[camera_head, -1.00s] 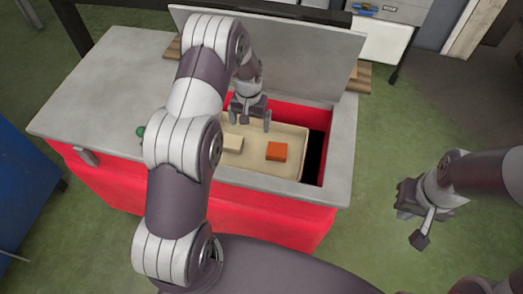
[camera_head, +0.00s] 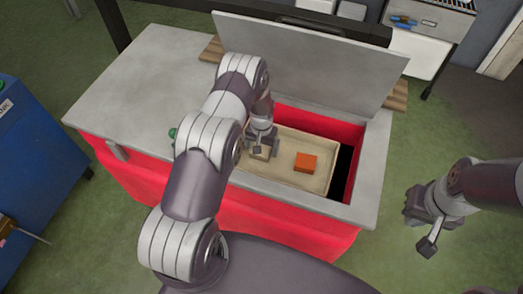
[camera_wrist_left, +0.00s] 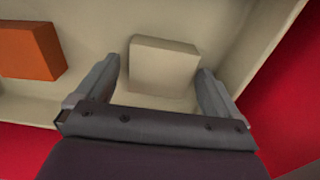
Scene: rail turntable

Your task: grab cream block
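The cream block (camera_wrist_left: 164,63) lies in a shallow cream tray (camera_head: 325,150) inside the red box. In the left wrist view my left gripper (camera_wrist_left: 157,85) is open, with one finger on each side of the block and small gaps showing. In the head view my left gripper (camera_head: 261,147) is low in the tray and partly hides the cream block (camera_head: 262,154). My right gripper (camera_head: 422,222) is open and empty, off to the right above the green floor.
An orange block (camera_head: 305,162) lies in the tray to the right of the cream block; it also shows in the left wrist view (camera_wrist_left: 30,50). The raised grey lid (camera_head: 310,65) stands behind the opening. Grey rims (camera_head: 290,199) border it.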

